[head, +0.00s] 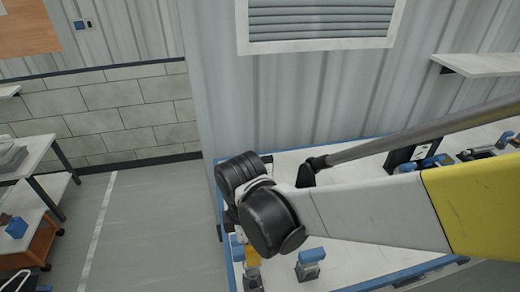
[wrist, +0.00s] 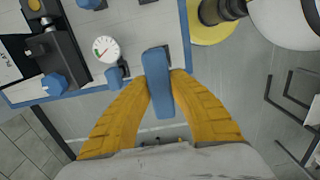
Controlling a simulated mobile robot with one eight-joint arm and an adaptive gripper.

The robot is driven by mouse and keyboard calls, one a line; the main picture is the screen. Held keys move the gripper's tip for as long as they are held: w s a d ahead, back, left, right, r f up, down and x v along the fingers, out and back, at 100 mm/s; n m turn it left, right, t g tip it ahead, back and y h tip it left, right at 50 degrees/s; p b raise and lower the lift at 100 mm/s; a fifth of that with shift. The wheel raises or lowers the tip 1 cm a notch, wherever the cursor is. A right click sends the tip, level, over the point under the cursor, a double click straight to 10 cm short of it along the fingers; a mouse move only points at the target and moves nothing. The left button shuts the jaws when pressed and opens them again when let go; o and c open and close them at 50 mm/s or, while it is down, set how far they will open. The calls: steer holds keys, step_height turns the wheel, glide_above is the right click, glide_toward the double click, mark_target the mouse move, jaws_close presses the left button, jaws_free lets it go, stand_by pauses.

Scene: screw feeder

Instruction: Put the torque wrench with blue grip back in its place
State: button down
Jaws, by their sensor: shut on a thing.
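In the wrist view, my gripper (wrist: 164,80) has its two yellow fingers closed on a blue grip (wrist: 158,62), which I take to be the torque wrench's. The blue grip lies lengthwise between the fingers, over the corner of the blue-edged workbench. The rest of the wrench does not show clearly, and I cannot tell whether it touches the bench. In the head view, my arm hides most of the gripper and the wrench. The wrench's place cannot be made out in either view.
The workbench (head: 285,157) stands against the corrugated wall. A round dial gauge (wrist: 105,48) and a black fixture with a blue knob (wrist: 55,85) are left of the grip. A blue-topped block (head: 310,262) stands on the bench. The floor (head: 150,235) to the left is clear.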

steer(key=shift+s+r, duration=0.15)
steer(key=shift+s, duration=0.05)
step_height(320, 180, down, 5)
steer(key=b, duration=0.4)
steer(key=shift+r, duration=0.2)
steer(key=shift+f, duration=0.15)
stand_by(1.1)
steer(key=shift+f+b, duration=0.85)
steer(key=shift+b, duration=0.05)
steer(key=shift+f, duration=0.1)
steer(key=shift+f, duration=0.15)
steer(key=shift+f+b, duration=0.5)
steer(key=shift+b, duration=0.2)
steer(key=c, duration=1.2)
jaws_free()
steer(key=shift+c, duration=0.2)
